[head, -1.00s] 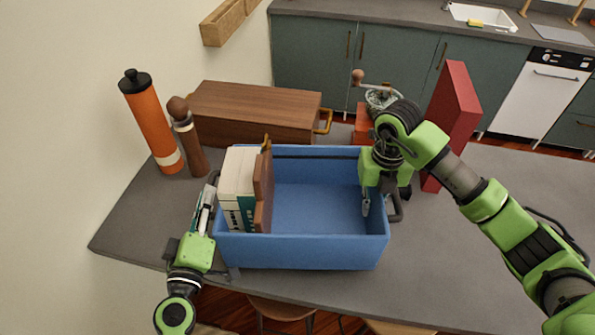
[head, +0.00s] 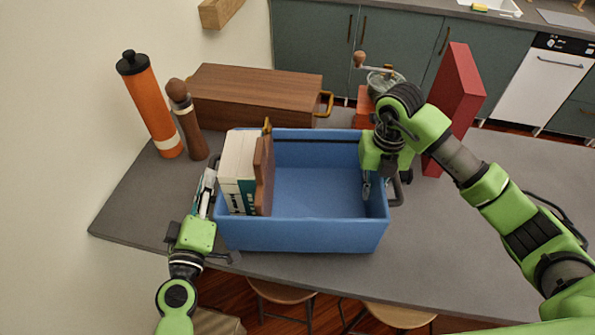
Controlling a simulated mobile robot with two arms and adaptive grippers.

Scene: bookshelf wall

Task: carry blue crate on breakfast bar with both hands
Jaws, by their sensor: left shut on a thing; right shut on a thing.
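The blue crate (head: 305,236) is over the front part of the grey breakfast bar (head: 470,240), close to its front edge. I cannot tell whether its base touches the bar. White books or boxes (head: 238,168) and a brown wooden board (head: 264,172) stand upright in its left end; the rest of its floor is bare. My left gripper (head: 207,192) is shut on the crate's left side, its fingertips partly hidden. My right gripper (head: 378,180) is shut on the crate's right side, with a dark handle (head: 405,180) beside it.
Behind the crate are a wooden box (head: 255,92), a coffee grinder (head: 368,95) and a red upright block (head: 457,95). An orange bottle (head: 150,105) and a brown mill (head: 186,118) stand at left. Stools (head: 285,292) are below the front edge.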

